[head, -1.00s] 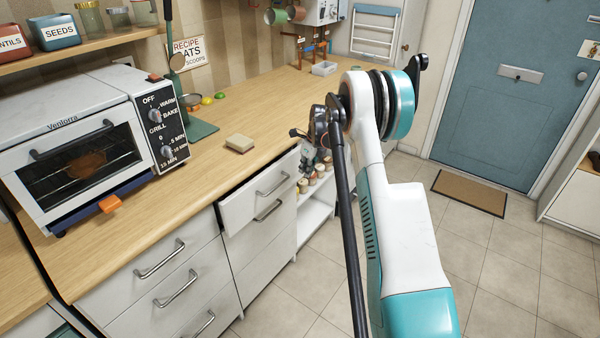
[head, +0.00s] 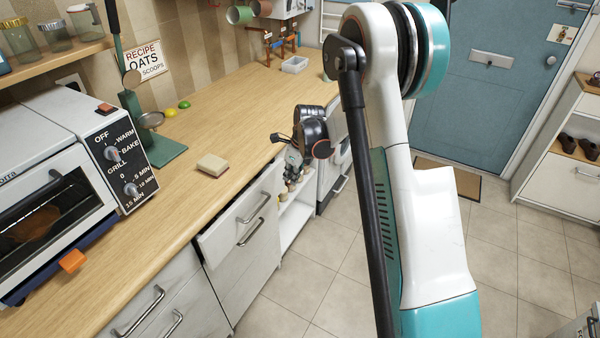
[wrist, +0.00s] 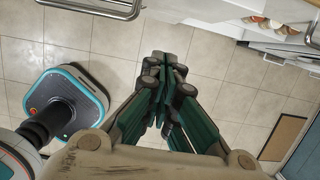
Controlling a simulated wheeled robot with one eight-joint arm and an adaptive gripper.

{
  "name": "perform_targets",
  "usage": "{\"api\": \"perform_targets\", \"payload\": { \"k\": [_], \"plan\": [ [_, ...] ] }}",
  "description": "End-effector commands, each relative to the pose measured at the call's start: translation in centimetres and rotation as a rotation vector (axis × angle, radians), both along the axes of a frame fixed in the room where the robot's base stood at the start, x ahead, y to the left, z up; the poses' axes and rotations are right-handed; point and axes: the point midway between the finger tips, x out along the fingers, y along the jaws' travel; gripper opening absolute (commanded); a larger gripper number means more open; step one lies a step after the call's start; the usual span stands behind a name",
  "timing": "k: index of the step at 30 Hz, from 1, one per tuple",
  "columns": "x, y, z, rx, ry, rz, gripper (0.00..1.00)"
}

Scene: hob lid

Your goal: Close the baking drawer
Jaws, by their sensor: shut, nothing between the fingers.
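A white top drawer (head: 238,217) under the worktop is pulled part of the way out, with a dark gap behind its front edge. I see no label on it, but it is the only drawer I see standing open. Its metal bar handle (head: 253,207) faces the room. My gripper (head: 292,168) is beyond the drawer's far end, apart from it, partly hidden by my wrist. In the wrist view my gripper (wrist: 165,85) is shut and empty, pointing down over the floor tiles. A metal handle (wrist: 110,8) shows at that view's upper left.
The wooden worktop (head: 180,215) carries a sponge-like block (head: 212,165) and a toaster oven (head: 60,190). Open shelves (head: 295,213) with jars stand beyond the drawers. Tiled floor (head: 310,285) is clear in front. A blue door (head: 490,95) is at the back.

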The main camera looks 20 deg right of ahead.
Motion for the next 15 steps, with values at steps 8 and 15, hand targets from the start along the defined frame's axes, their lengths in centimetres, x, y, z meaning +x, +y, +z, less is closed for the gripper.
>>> {"api": "perform_targets", "payload": {
  "k": [8,15],
  "plan": [
    [0.0,1.3,-2.7,0.0,0.0,0.011,0.0],
    [1.0,1.9,-7.4,0.0,0.0,0.011,0.0]
  ]
}}
